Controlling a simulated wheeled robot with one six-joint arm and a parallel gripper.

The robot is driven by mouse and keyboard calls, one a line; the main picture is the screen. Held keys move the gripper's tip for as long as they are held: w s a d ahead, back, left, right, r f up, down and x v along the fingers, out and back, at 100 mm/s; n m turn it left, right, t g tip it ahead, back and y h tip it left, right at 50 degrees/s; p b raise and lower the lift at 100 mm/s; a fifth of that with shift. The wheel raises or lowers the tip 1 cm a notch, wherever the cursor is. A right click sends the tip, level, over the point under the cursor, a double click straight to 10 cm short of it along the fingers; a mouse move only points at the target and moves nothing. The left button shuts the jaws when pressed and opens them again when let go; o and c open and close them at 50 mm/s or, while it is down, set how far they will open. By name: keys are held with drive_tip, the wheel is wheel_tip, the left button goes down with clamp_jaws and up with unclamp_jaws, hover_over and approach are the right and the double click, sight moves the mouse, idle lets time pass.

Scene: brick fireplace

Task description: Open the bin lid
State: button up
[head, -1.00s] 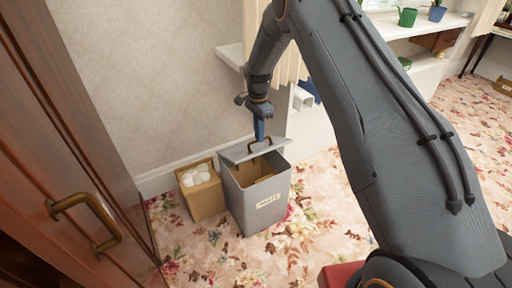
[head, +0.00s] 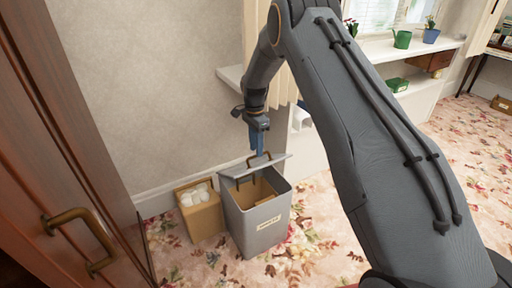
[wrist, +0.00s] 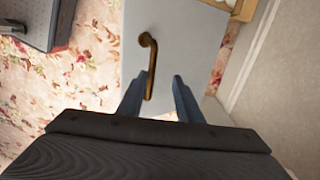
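The grey bin (head: 258,232) with a label on its front stands on the floor near the wall. Its lid (head: 278,161) is raised and tilted at the back, and the brown inside shows. The lid's brass handle (head: 250,181) is just below my gripper (head: 257,152). In the wrist view, my gripper (wrist: 160,76) has its two blue fingers apart. The handle (wrist: 150,68) lies close beside the left finger, partly in the gap between the fingers; I cannot tell whether they touch. The lid's pale surface (wrist: 195,45) lies beyond the fingers.
A tan box (head: 205,222) with white round items stands left of the bin. A wooden cabinet door with a brass pull (head: 85,228) fills the left side. A white shelf (head: 231,77) juts out by the curtain. Flowered carpet (head: 330,225) is clear right of the bin.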

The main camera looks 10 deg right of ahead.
drive_tip(key=shift+w, duration=0.1)
wheel_tip(320, 180, up, 8)
drive_tip(key=shift+w, duration=0.2)
idle(0.4)
drive_tip(key=shift+a+f, duration=0.1)
